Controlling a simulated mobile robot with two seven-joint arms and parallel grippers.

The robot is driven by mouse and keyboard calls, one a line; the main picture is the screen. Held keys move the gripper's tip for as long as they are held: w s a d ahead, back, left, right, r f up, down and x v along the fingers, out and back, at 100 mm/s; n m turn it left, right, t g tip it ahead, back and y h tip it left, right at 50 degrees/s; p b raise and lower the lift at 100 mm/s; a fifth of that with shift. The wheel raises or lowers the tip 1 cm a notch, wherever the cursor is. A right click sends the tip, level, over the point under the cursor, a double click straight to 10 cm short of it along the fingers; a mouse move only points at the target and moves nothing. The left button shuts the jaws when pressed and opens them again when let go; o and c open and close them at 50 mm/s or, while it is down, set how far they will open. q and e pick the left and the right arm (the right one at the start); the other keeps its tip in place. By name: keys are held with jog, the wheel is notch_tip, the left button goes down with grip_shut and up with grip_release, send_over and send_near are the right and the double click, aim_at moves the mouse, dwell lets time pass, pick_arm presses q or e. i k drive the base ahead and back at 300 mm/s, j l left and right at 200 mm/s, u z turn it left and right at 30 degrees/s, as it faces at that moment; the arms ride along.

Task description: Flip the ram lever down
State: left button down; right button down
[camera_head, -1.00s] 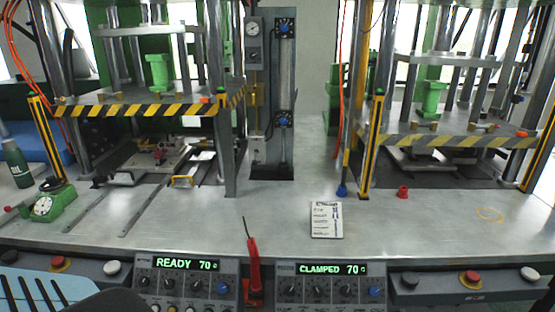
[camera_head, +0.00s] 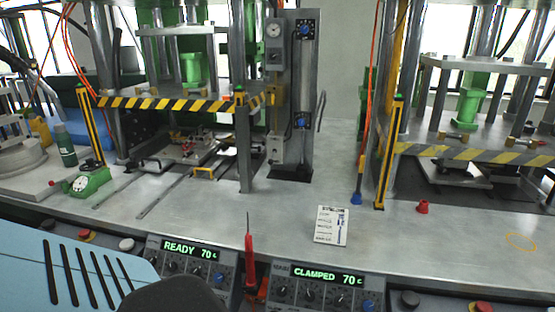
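I cannot make out for certain which part is the ram lever. A thin grey bar (camera_head: 321,110) stands upright at the right side of the dark column (camera_head: 297,150) between the two presses, and it may be a lever. The column carries a gauge and blue-centred knobs. The left press (camera_head: 190,102) has a striped front rail, and its console (camera_head: 188,262) reads READY 70. The right press (camera_head: 470,155) is cut off by the picture edge, and its console (camera_head: 325,284) reads CLAMPED 70. Neither gripper is in view.
A red-handled tool (camera_head: 250,262) with a thin dark tip stands upright between the consoles. A white card (camera_head: 331,225), a red cap (camera_head: 423,207), a green dial device (camera_head: 88,182) and a dark green bottle (camera_head: 65,146) are on the steel bench (camera_head: 230,212). The front middle is mostly clear.

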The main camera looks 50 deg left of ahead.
aim_at(271, 161)
jog(key=u, duration=2.15)
